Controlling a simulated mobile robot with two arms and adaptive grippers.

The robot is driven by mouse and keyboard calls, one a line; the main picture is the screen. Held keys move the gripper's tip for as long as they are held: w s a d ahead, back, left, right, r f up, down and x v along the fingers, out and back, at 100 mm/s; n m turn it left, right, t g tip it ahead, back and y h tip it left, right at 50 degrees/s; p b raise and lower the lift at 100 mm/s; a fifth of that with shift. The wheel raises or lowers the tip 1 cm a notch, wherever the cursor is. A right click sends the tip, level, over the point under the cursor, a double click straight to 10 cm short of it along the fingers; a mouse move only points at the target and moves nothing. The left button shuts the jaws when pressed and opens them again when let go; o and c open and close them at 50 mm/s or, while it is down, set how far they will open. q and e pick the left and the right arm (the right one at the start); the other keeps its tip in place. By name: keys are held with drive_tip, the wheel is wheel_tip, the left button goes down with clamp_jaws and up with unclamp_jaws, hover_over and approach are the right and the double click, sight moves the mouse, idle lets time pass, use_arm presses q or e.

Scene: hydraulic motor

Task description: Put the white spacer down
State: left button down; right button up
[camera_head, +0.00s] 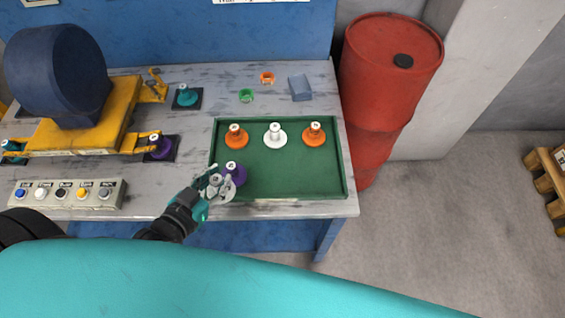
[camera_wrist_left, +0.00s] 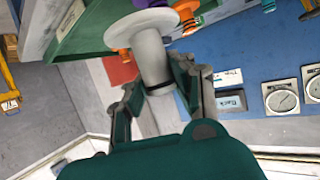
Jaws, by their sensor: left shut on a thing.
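My left gripper (camera_head: 210,182) is shut on a white spacer (camera_head: 226,192) at the near left corner of the green tray (camera_head: 285,184). In the left wrist view the white spacer (camera_wrist_left: 152,57) sits between the two fingers of my left gripper (camera_wrist_left: 157,95), its wide flange facing away from my palm. I cannot tell whether the spacer touches the tray. A purple spacer (camera_head: 235,172) stands right beside it. Another white spacer (camera_head: 275,135) stands in the tray's back row between two orange spacers, the left one (camera_head: 236,137) and the right one (camera_head: 314,135). My right gripper is not in view.
The middle and right front of the tray are clear. A green ring (camera_head: 246,95), an orange ring (camera_head: 267,78) and a blue-grey block (camera_head: 300,88) lie behind the tray. A yellow motor fixture (camera_head: 95,125) and a button box (camera_head: 66,194) occupy the left. A red barrel (camera_head: 390,75) stands right of the table.

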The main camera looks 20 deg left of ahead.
use_arm(q)
drive_tip(key=f, duration=0.2)
drive_tip(key=shift+a+f+b, duration=0.3)
drive_tip(key=shift+b, duration=0.05)
drive_tip(key=shift+w+f+h, duration=0.15)
drive_tip(key=shift+w+h, duration=0.1)
drive_tip(key=shift+h, duration=0.05)
drive_tip(key=w+d, duration=0.4)
drive_tip(key=p, duration=0.2)
hover_over(276, 175)
drive_tip(key=s+a, duration=0.1)
drive_tip(key=s, duration=0.1)
drive_tip(key=shift+w+a+f, duration=0.2)
drive_tip(key=shift+f, duration=0.25)
drive_tip(key=shift+w+d+f, duration=0.1)
drive_tip(key=shift+w+d, duration=0.25)
drive_tip(key=shift+w, duration=0.05)
drive_tip(key=shift+w+d, duration=0.4)
wheel_tip(276, 175, down, 3)
drive_tip(key=shift+r, duration=0.1)
drive_tip(key=shift+f, duration=0.45)
